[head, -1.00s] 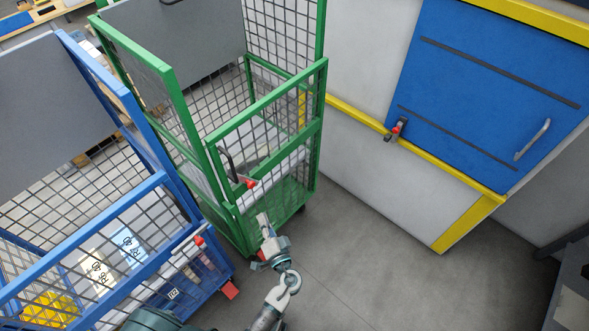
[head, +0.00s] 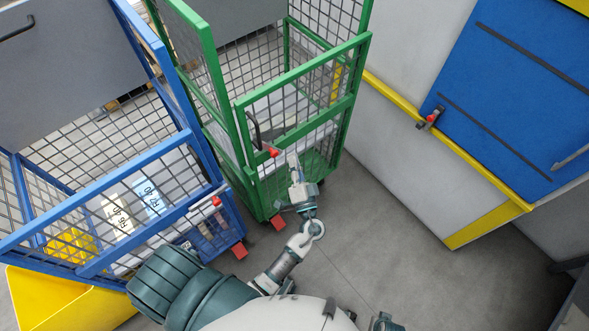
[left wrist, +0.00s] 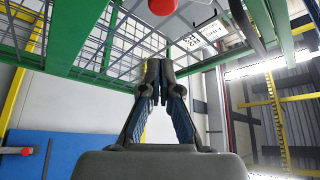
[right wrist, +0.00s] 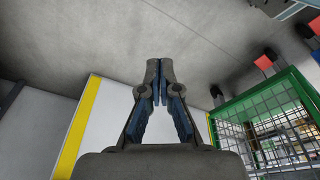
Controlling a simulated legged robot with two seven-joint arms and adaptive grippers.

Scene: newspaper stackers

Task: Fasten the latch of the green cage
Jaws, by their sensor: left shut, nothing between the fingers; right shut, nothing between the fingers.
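The green cage (head: 352,103) stands at upper centre in the head view, its half-height front gate standing across the front. Its latch, with a dark curved handle and a red knob (head: 272,153), is at the gate's left side. In the left wrist view the red knob (left wrist: 163,6) is at the top edge, beside the dark handle (left wrist: 245,22). My left gripper (head: 293,162) is shut and empty, just right of and below the knob, apparently not touching it; its fingers (left wrist: 160,68) show closed. My right gripper (right wrist: 160,68) is shut and empty, away from the cage.
A blue cage (head: 135,150) with its own red-knobbed latch (head: 215,201) stands close on the left, beside a yellow bin (head: 70,305). A pale wall with a blue panel (head: 500,90) is on the right. The grey floor (head: 390,230) between is clear.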

